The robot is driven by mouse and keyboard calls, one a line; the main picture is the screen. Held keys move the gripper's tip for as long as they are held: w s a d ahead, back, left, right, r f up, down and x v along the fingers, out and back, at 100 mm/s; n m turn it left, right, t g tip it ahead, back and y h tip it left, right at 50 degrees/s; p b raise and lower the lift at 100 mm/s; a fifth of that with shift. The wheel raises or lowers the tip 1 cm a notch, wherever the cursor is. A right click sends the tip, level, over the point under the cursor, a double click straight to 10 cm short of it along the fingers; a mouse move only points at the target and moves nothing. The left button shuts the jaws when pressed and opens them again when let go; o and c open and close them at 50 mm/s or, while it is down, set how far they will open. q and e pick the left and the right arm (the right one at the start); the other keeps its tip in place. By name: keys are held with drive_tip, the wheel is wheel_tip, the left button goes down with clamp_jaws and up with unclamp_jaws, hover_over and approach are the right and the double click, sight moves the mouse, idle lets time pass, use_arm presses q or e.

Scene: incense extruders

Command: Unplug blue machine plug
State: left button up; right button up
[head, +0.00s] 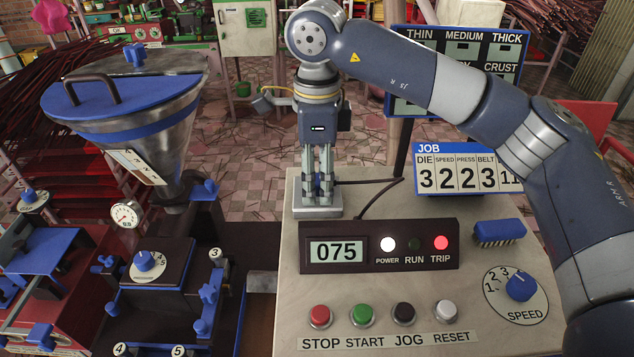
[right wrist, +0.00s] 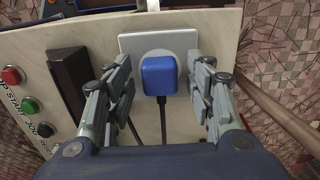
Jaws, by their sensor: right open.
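My right gripper (right wrist: 160,88) is open, with one finger on each side of the plug and a visible gap on both sides. In the head view the right gripper (head: 318,188) points down over the socket plate (head: 318,212) at the panel's back left corner; its fingers mostly hide the plug there. My left gripper is not in view.
A display box (head: 380,246) reads 075, with the POWER and TRIP lamps lit. Several buttons (head: 362,314), a speed dial (head: 520,287) and a blue brush (head: 499,232) are on the panel. A JOB sign (head: 468,169) stands behind; a hopper (head: 125,110) stands left.

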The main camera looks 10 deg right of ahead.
sight(318, 178)
clamp_jaws()
drive_tip(key=shift+r, duration=0.1)
drive_tip(key=shift+r+p, duration=1.8)
drive_tip(key=shift+r, duration=1.15)
